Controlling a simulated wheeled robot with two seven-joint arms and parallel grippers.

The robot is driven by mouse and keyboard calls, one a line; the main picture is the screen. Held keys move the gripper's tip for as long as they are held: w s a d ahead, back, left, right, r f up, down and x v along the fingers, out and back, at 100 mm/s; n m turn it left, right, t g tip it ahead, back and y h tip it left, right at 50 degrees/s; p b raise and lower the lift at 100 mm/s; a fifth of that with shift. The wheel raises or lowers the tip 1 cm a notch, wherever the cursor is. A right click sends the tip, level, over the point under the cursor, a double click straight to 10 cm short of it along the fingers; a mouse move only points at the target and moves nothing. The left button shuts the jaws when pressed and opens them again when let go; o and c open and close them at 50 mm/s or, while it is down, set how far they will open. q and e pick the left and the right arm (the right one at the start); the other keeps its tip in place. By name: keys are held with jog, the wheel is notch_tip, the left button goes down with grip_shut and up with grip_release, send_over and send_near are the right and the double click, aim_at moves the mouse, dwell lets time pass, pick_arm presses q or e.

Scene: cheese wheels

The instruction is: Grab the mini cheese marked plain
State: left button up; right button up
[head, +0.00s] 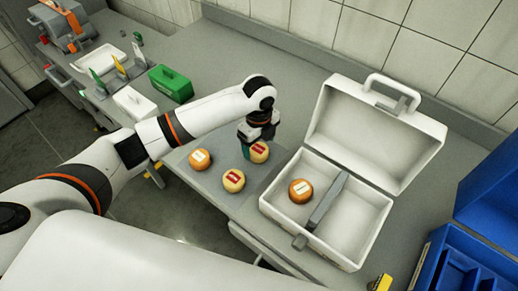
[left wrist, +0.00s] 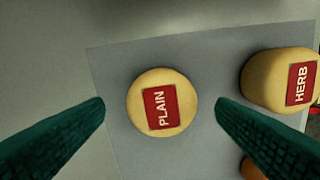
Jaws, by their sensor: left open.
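The mini cheese marked PLAIN (left wrist: 150,124) is pale yellow and round with a red label. In the left wrist view it lies between the fingers of my left gripper (left wrist: 160,106), which is open, with a gap on each side. In the head view the gripper (head: 251,150) points down over a red-labelled yellow cheese (head: 259,153), partly hidden behind a green finger. A similar cheese marked HERB (left wrist: 255,82) lies to the right in the wrist view. An orange cheese (left wrist: 250,168) shows at the bottom edge. My right gripper is not in view.
The cheeses lie on a grey mat (left wrist: 115,70), with an orange one (head: 200,159) at left in the head view. An open white case (head: 360,238) at right holds another orange cheese (head: 300,191) and a grey bar. A green box (head: 171,84) stands farther back.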

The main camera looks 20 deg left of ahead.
aim_at(259, 149)
pick_arm(q)
jog(key=shift+s+f, duration=0.1)
jog(key=shift+f, duration=1.4)
jog(key=shift+c, duration=0.6)
jog(key=shift+r, duration=0.1)
jog(key=c, duration=1)
